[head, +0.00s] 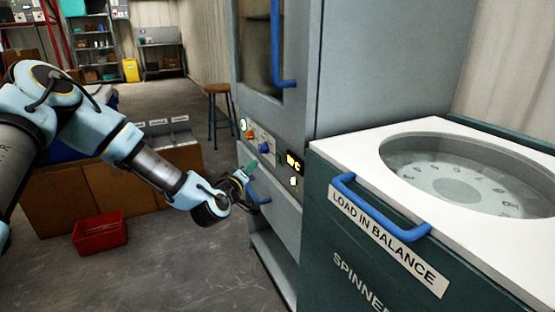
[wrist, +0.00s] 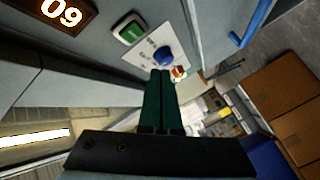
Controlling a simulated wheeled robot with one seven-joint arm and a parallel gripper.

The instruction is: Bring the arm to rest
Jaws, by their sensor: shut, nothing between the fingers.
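My arm reaches from the left in the head view to the front of the grey cabinet (head: 345,60). My gripper (head: 252,168) is close to the cabinet's control panel (head: 262,140). In the wrist view its green fingers (wrist: 158,98) lie together with nothing between them, and they point towards the panel (wrist: 150,45). A blue knob (wrist: 163,56), a green button (wrist: 128,32) and a red-orange button (wrist: 179,72) show beyond the fingertips. I cannot tell whether the fingertips touch the panel.
A spinner (head: 330,215) with a blue handle (head: 375,208) and round lid stands right of the cabinet. A blue door handle (head: 277,50) juts from the cabinet. A red crate (head: 100,234) lies on the floor at left. A stool (head: 217,100) stands behind. The floor between is clear.

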